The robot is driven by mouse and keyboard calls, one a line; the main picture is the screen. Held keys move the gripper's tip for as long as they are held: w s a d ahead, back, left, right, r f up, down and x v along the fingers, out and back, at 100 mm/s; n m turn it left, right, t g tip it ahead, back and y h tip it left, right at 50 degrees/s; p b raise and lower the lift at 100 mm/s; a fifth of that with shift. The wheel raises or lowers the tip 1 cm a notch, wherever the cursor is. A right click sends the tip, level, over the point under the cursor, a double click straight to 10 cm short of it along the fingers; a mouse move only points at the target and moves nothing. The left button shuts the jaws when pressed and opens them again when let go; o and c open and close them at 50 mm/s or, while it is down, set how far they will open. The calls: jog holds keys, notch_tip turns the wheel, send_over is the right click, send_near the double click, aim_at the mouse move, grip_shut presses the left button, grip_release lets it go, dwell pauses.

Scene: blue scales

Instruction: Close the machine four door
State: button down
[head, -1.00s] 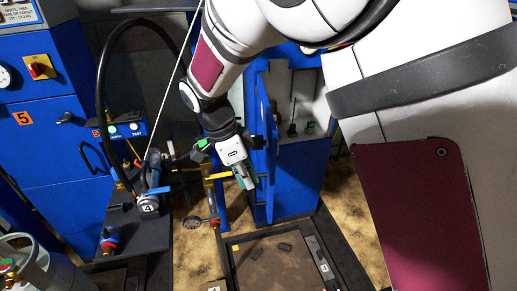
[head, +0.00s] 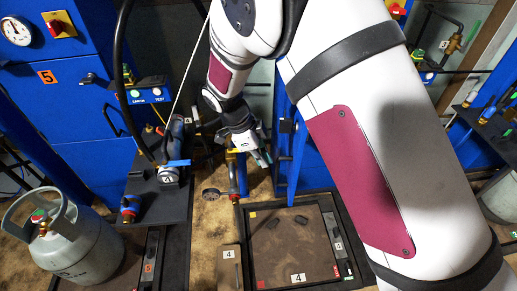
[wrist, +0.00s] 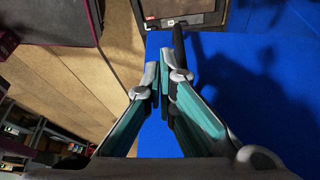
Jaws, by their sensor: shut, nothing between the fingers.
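The machine four door (head: 299,150) is a blue panel seen nearly edge-on in the head view, swung out from its cabinet. My arm hides most of the cabinet behind it. My gripper (head: 265,158) is just left of the door, pointing down and right. In the wrist view the gripper (wrist: 164,76) is shut and empty. A broad blue panel (wrist: 255,90), apparently the door, fills the right of that view and carries a shadow. A dark bar (wrist: 178,45) shows beside the fingertips; I cannot tell whether they touch it or the panel.
The scale platform (head: 285,262) marked 4 lies below the door. A black stand (head: 160,205) with hose and valves is to the left. A grey gas cylinder (head: 75,250) stands at lower left, before machine five (head: 65,130).

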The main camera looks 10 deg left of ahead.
jog(key=d+f, duration=0.3)
jog(key=d, duration=0.2)
jog(key=shift+w+f+p, duration=0.2)
jog(key=shift+w+p, duration=0.05)
jog(key=shift+p, duration=0.15)
jog(key=shift+d, duration=0.2)
